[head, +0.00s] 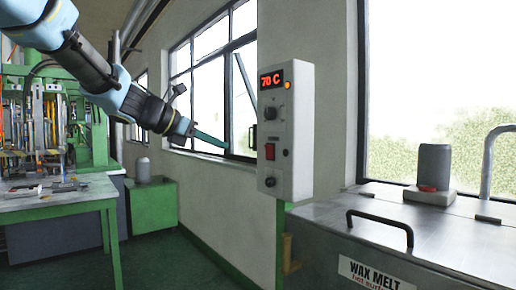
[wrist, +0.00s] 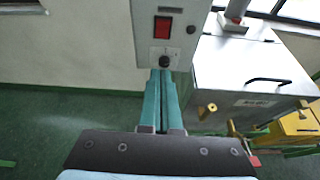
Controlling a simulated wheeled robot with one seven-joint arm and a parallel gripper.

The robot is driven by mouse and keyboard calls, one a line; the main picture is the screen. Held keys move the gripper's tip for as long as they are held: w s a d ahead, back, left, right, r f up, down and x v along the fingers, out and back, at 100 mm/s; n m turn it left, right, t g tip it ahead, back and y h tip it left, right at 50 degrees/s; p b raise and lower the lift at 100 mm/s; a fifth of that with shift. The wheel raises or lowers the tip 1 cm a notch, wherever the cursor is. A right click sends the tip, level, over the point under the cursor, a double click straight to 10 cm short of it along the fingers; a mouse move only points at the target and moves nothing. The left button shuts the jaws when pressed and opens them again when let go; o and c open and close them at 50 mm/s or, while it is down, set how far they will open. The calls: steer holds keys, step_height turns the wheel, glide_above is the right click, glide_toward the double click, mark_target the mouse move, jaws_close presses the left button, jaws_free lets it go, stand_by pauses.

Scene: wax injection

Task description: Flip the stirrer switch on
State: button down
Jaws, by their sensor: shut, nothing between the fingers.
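A grey control box (head: 297,150) hangs on the wall, with a red "70 C" display at its top. A black knob (head: 270,113), a red rocker switch (head: 270,151) and a small dark control (head: 270,182) sit down its front. The wrist view shows the red rocker (wrist: 162,28) and the lower dark control (wrist: 164,58); their labels are too small to read, so I cannot tell which is the stirrer switch. My gripper (head: 226,148) is shut and empty, left of the box. In the wrist view its teal fingertips (wrist: 160,72) overlap the box's lower edge; contact is unclear.
A metal wax melt tank (head: 430,235) with a black handle stands right of the box, with a grey motor (head: 434,167) on top. A green table (head: 60,200) and machine are at left. The floor (head: 165,245) below the gripper is clear.

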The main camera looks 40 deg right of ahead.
steer(key=shift+s+d+r, duration=0.15)
steer(key=shift+d+r, duration=0.1)
steer(key=shift+r, duration=0.1)
steer(key=p, duration=0.2)
glide_toward(269, 151)
step_height(269, 151, down, 4)
steer(key=d, duration=0.2)
steer(key=d+r+p, duration=0.1)
steer(key=d+p, duration=0.1)
steer(key=shift+s+d+r, duration=0.2)
steer(key=shift+d+r, duration=0.05)
steer(key=shift+r, duration=0.05)
steer(key=shift+d, duration=0.4)
